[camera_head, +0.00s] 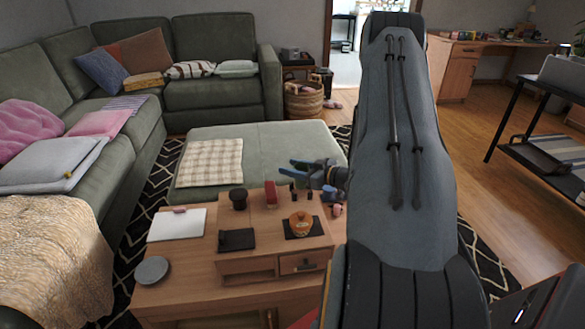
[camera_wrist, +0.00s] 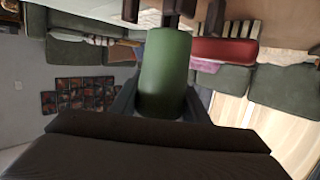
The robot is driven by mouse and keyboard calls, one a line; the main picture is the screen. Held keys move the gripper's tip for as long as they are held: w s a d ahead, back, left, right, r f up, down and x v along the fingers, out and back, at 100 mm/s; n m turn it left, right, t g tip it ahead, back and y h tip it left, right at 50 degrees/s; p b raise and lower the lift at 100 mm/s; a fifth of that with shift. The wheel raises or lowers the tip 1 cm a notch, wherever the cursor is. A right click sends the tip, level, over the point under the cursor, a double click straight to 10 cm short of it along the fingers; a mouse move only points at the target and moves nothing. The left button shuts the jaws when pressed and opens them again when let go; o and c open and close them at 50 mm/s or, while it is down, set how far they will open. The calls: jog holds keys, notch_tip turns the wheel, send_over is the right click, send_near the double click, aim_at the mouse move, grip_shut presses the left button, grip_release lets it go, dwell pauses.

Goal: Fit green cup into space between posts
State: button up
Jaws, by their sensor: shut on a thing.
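In the wrist view my gripper (camera_wrist: 160,98) is shut on the green cup (camera_wrist: 165,70), which lies between its two dark fingers. In the head view my gripper (camera_head: 308,172) is at the table's back right, but the cup cannot be made out there. Small dark posts (camera_head: 300,192) stand on the table close to the gripper. In the wrist view, dark posts (camera_wrist: 215,16) show along the top edge, beyond the cup's far end and apart from it. My arm covers the right part of the table in the head view.
A red block (camera_head: 270,193) and a black cup (camera_head: 238,199) stand left of the posts. An orange pot (camera_head: 300,224) sits on a dark mat. A black pad (camera_head: 237,240), white sheet (camera_head: 176,226) and grey disc (camera_head: 152,270) lie on the wooden table (camera_head: 190,285).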

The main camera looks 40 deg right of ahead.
jog(key=shift+f+b, duration=0.4)
jog(key=shift+f, duration=1.35)
dwell(2.2)
jog(key=o, duration=1.1)
jog(key=shift+r, duration=0.1)
notch_tip(320, 180, up, 8)
jog(key=p, duration=0.6)
dwell(0.6)
